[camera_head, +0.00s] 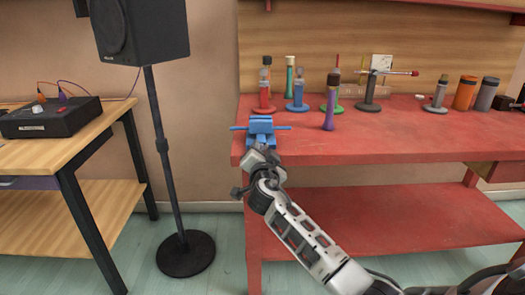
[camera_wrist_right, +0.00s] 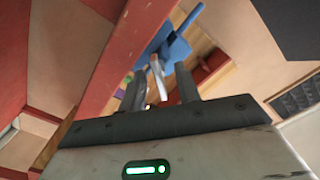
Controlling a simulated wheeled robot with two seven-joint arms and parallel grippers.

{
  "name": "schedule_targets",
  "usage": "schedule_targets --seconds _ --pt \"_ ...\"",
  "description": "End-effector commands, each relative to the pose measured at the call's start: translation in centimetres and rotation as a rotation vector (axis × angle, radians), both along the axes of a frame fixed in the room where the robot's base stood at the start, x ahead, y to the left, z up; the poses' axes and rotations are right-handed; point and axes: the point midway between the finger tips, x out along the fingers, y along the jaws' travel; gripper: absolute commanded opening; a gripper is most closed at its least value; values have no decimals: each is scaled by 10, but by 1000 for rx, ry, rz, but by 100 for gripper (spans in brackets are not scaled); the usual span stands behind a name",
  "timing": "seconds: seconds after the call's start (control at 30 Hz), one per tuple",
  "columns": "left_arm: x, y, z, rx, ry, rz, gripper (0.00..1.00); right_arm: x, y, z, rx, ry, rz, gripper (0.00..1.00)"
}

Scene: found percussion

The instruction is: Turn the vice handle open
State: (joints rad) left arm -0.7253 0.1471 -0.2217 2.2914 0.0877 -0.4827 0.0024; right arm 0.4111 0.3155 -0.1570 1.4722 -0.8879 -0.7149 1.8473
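The blue vice (camera_head: 261,128) sits at the front left corner of the red workbench (camera_head: 370,150). A thin bar sticks out to both sides of it in the head view. In the right wrist view the vice (camera_wrist_right: 175,46) lies just beyond my fingers, with a pale grey rod-like part (camera_wrist_right: 157,78) pointing toward me. My right gripper (camera_head: 262,153) is directly in front of the vice. In the right wrist view its two fingers (camera_wrist_right: 160,88) are apart, with the pale part showing between them. I cannot tell whether they touch it. My left gripper is out of view.
A black speaker on a stand (camera_head: 160,145) and a wooden table (camera_head: 60,150) are to the left.

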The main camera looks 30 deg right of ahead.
Motion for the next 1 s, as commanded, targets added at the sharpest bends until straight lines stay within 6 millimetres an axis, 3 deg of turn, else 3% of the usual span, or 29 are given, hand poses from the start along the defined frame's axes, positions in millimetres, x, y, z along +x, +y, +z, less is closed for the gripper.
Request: schedule_targets --seconds 0.37,0.5,1.0 --pt "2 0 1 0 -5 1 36 5 -3 0 1 -1 0 33" --pt "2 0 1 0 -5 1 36 5 -3 0 1 -1 0 0" --pt "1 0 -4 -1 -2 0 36 5 -3 -1 -75 47 -1 0"
